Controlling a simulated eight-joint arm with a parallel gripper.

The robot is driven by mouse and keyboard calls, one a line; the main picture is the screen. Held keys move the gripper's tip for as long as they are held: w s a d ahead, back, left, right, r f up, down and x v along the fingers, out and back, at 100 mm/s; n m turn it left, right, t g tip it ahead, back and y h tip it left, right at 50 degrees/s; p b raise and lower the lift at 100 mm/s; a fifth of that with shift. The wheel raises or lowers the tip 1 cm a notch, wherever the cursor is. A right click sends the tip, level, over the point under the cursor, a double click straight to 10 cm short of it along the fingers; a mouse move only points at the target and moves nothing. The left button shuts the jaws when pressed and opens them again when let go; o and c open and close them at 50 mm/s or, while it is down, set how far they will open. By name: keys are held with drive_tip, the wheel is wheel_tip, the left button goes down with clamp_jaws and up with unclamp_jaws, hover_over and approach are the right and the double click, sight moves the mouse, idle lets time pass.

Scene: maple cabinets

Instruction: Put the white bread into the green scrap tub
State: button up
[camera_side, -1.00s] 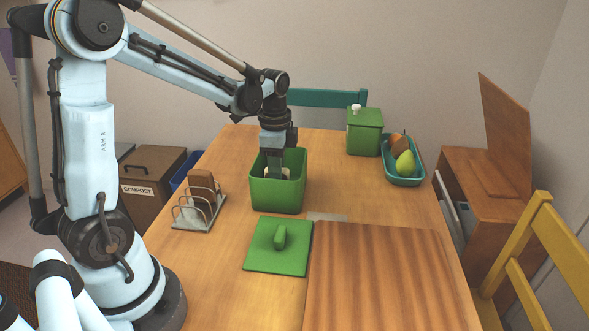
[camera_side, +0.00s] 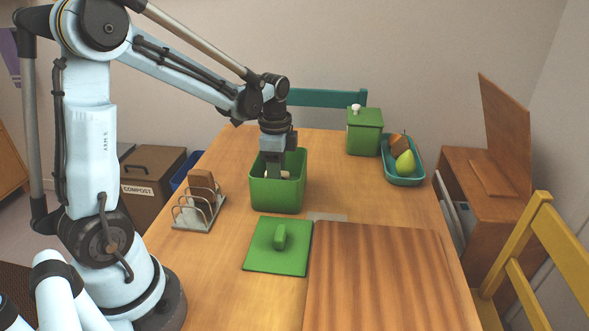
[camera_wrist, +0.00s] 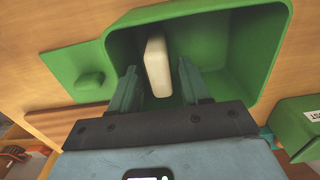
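The green scrap tub (camera_side: 278,196) stands open on the table in the side view. In the wrist view its rim and inside (camera_wrist: 236,50) fill the upper right. The white bread (camera_wrist: 158,66) is a pale, thick slab inside the tub, between and just beyond my fingertips. Only a bit of it (camera_side: 285,175) shows in the side view. My gripper (camera_wrist: 157,78) reaches down into the tub. Its fingers are apart, with a visible gap on each side of the bread. The fingertips (camera_side: 273,172) are partly hidden by the tub wall in the side view.
The green lid (camera_side: 278,246) lies in front of the tub, beside a striped wooden board (camera_side: 385,275). A toast rack (camera_side: 199,212) holding a brown slice stands left. A green canister (camera_side: 364,132) and a teal fruit tray (camera_side: 404,179) stand back right.

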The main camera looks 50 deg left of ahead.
drive_tip(key=shift+o, duration=0.4)
drive_tip(key=shift+r, duration=0.1)
wheel_tip(320, 180, up, 11)
drive_tip(key=s+d+f+n+t, duration=0.4)
drive_tip(key=s+d+n+t, duration=0.3)
drive_tip(key=d+n, duration=0.2)
drive_tip(key=shift+d, duration=1)
drive_tip(key=shift+o, duration=0.2)
drive_tip(key=shift+s, duration=0.1)
